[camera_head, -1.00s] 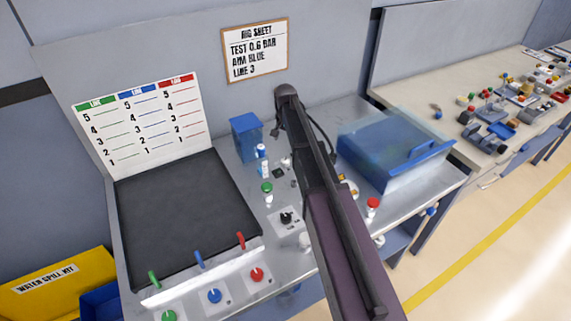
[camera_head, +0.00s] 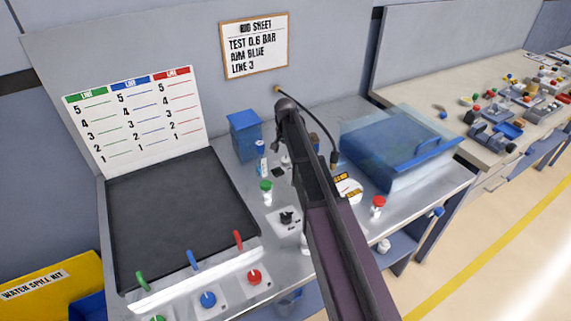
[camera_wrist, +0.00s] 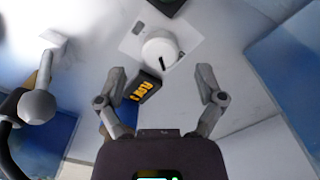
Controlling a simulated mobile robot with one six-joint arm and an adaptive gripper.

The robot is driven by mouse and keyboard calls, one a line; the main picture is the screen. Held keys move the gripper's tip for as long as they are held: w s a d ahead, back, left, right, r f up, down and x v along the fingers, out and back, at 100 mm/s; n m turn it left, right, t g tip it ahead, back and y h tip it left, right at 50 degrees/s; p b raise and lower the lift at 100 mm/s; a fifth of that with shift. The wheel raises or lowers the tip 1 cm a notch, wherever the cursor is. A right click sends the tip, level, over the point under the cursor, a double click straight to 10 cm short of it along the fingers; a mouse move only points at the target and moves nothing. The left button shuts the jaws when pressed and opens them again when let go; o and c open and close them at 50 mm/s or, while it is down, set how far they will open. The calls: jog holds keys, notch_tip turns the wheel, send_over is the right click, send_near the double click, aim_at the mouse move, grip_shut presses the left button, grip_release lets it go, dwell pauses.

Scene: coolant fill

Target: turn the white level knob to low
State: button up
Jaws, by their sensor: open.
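The white level knob (camera_wrist: 159,48), round with a black pointer mark on its lower right side, sits on a pale plate (camera_wrist: 132,42) in the wrist view. My gripper (camera_wrist: 160,80) is open and empty, its fingers spread left and right. The knob lies beyond the fingertips, roughly centred between them, with no visible contact. A black block with yellow letters (camera_wrist: 146,88) stands between the fingers, its text unclear.
A clear-and-blue lidded box (camera_head: 395,160) stands right on the bench. A red-capped bottle (camera_head: 377,207), a green-capped bottle (camera_head: 266,192) and a black knob (camera_head: 287,218) stand near my arm. A blue bin (camera_head: 244,135) is at the back. The dark panel (camera_head: 180,215) at left is bare.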

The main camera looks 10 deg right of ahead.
aim_at(285, 159)
jog(key=shift+f+b, duration=1.45)
jog(key=shift+f, duration=0.25)
jog(key=c, duration=1.1)
